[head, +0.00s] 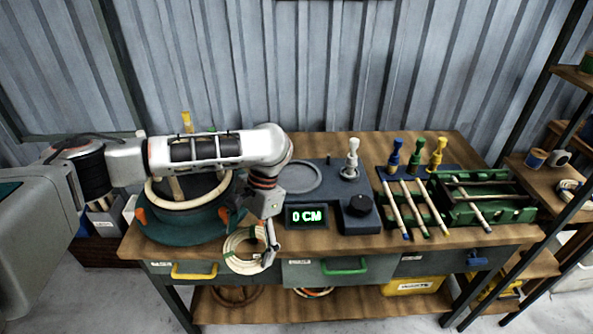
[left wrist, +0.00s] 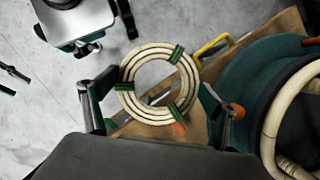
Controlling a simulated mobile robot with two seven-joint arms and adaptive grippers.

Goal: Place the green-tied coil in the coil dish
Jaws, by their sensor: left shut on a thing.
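The pale rattan coil with green ties (left wrist: 140,57) is between the fingers of my left gripper (left wrist: 155,106) in the left wrist view. In the head view the coil (head: 233,248) hangs upright at the table's front edge, before the drawers, with my left gripper (head: 268,255) shut on it. A round, shallow grey dish (head: 292,178), seemingly the coil dish, lies empty on the grey-blue bench unit, behind and to the right of the gripper. My right gripper is not in view.
A dark green round former with a rattan ring (head: 185,228) stands left, partly under my arm. The unit has a "0 CM" display (head: 307,216), a black knob (head: 360,206) and a white-topped post (head: 351,155). Rattan sticks and a green rack (head: 490,213) fill the right.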

